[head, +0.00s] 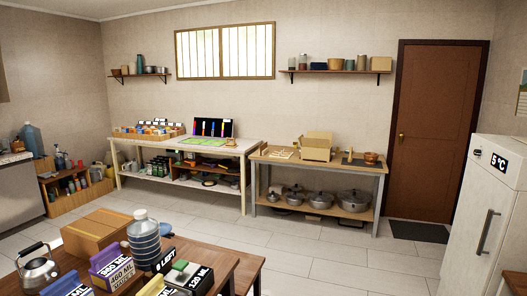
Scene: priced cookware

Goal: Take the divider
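I cannot single out a divider for certain from here. Pale wooden pieces (281,154) lie on the metal-legged table (262,169) at the back, left of an open cardboard box (316,150); they are too small to make out. A dark flat board (355,163) lies right of the box, near a copper-brown pot (371,157). Several lidded metal pots (355,200) stand on that table's lower shelf. My gripper is not in view.
A near brown table (222,262) holds a kettle (39,268), a water jug (144,237), a closed box (97,231) and labelled boxes. A pale workbench (245,149) stands at the back. A white fridge (482,215) is at right. The tiled floor (330,258) between is clear.

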